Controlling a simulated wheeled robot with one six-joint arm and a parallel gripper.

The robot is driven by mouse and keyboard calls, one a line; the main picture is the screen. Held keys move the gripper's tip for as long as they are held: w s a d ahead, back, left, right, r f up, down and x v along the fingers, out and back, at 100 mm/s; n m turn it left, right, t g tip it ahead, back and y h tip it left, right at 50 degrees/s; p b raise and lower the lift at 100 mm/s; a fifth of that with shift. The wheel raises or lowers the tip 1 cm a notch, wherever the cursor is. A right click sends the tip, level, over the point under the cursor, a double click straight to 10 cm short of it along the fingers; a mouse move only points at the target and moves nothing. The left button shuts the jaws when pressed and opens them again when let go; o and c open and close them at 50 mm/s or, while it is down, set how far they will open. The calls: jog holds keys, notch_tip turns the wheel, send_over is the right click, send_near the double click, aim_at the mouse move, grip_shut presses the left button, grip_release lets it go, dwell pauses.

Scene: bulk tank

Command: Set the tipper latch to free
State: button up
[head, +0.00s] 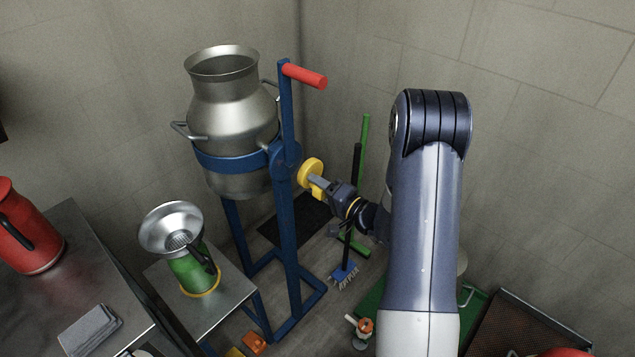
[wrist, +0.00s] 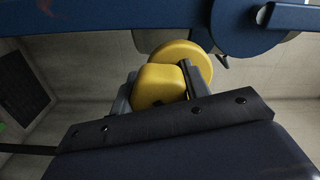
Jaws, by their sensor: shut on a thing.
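The tipper's blue frame (head: 285,215) carries a steel milk can (head: 232,115) that stands upright in a blue ring. A red handle (head: 305,76) sticks out to the right at the top of the frame's arm. The yellow latch (head: 311,168) is on the right side of the frame, below the pivot. It has a round disc and a block-shaped grip. My gripper (head: 319,186) is shut on the latch grip. In the wrist view the yellow latch (wrist: 159,85) sits between my fingers, with the blue pivot plate (wrist: 250,28) beyond it. The latch's markings are not visible.
A steel side table (head: 215,292) holds a green jug with a steel funnel (head: 172,228). A metal bench (head: 75,240) with a red jug (head: 27,228) is at left. A brush (head: 345,273) and green-handled tool (head: 364,140) stand behind my arm. Walls close in behind.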

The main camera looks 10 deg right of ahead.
jog(key=shift+m, duration=0.3)
dwell(0.4)
jog(key=o, duration=1)
jog(key=v, duration=1.1)
jog(key=shift+w+a, duration=0.1)
jog(key=shift+w, duration=0.05)
jog(key=x, duration=1)
jog(key=shift+w+a, duration=0.2)
jog(key=shift+w, duration=0.05)
